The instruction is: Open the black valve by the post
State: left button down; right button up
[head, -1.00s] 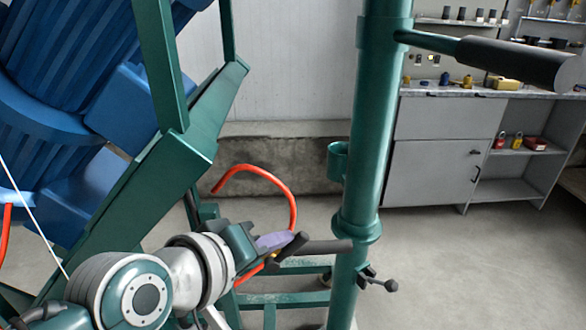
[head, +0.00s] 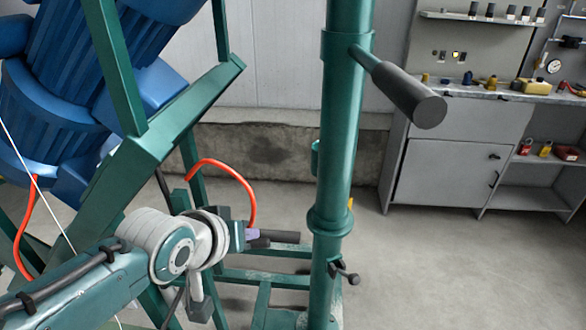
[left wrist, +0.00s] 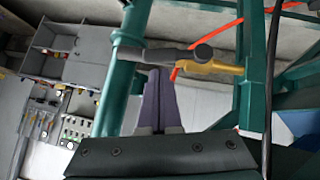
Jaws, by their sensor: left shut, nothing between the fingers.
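The black valve shows in the left wrist view as a dark lever (left wrist: 172,56) on a yellow body (left wrist: 215,68), beside the green post (left wrist: 118,70). In the head view its dark lever (head: 280,236) lies roughly level, just left of the green post (head: 338,150). My left gripper (head: 254,235) is at the lever's left end, with its purple fingers partly hidden. In the left wrist view its fingers (left wrist: 158,74) are shut together and empty, tips close to the lever's underside. I cannot tell whether they touch. My right gripper is not in view.
A green frame with a blue machine (head: 70,95) fills the left. An orange hose (head: 230,175) arches above my left gripper. A thick black handle (head: 410,95) and a small clamp lever (head: 345,274) stick out from the post. A grey cabinet (head: 445,170) stands behind right; floor between is clear.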

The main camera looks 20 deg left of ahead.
pick_arm(q)
jog(key=shift+r+p, duration=0.55)
jog(key=shift+r, duration=0.15)
jog(key=w+r+p+v, duration=0.2)
jog(key=p+v, duration=0.5)
jog(key=v, duration=0.5)
jog(key=shift+s+a+r, duration=0.3)
jog(key=shift+s, duration=0.05)
